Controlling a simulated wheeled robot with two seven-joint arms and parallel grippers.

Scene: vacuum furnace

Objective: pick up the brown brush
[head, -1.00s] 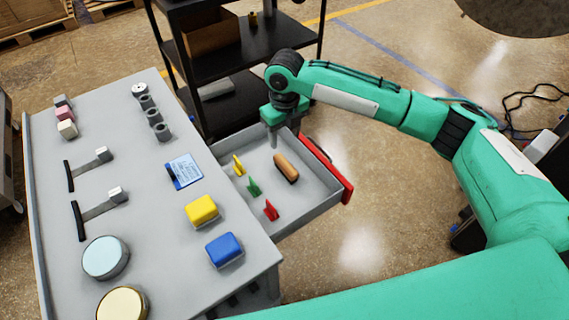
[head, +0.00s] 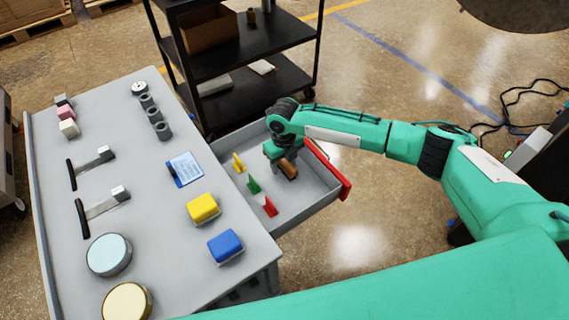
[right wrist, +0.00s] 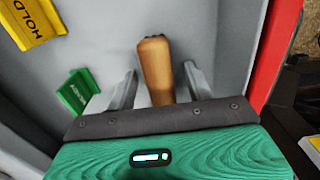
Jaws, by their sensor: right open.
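The brown brush (head: 288,168) lies in the open grey drawer (head: 307,207), towards its right side by the red front. In the right wrist view the brush (right wrist: 155,68) lies lengthwise between my two fingers, with a gap on each side. My right gripper (head: 284,160) is down in the drawer over the brush, and in the head view it hides the brush's far part. In the right wrist view the right gripper (right wrist: 161,88) is open around the brush. My left gripper is not in view.
Yellow (head: 238,163), green (head: 254,185) and red (head: 269,206) tags stand in the drawer left of the brush. The drawer's red front (head: 329,171) borders the right. A grey bench top (head: 150,200) carries several items. A black shelf cart (head: 245,98) stands behind.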

